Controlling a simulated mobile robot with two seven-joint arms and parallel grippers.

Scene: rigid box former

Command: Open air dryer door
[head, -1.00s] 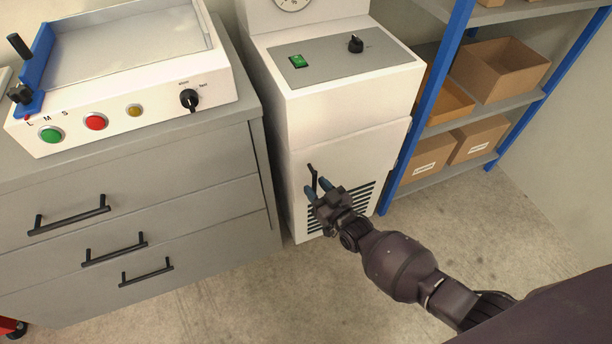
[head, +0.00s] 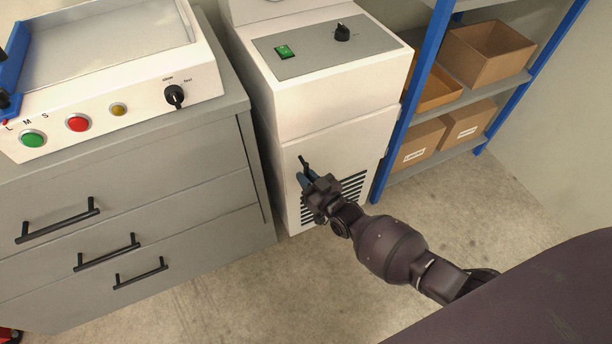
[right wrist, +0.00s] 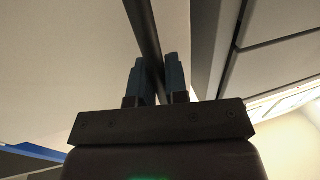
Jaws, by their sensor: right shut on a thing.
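The air dryer (head: 335,85) is a white cabinet with a grey top panel, a green switch and a black knob. Its front door (head: 345,145) has a black vertical handle (head: 304,163) at the left and dark vent slats lower down; it looks closed. My right gripper (head: 307,179) is at the handle, with its blue fingertips around it and hiding its lower part. In the right wrist view the dark handle bar (right wrist: 143,30) runs between the two fingers (right wrist: 157,82), which are shut on it. My left gripper is not in view.
A grey drawer cabinet (head: 120,185) with black handles stands close at the left, carrying a white machine (head: 110,90) with coloured buttons. A blue-framed shelf (head: 410,100) with cardboard boxes (head: 487,52) stands at the right. The floor (head: 250,285) in front is clear.

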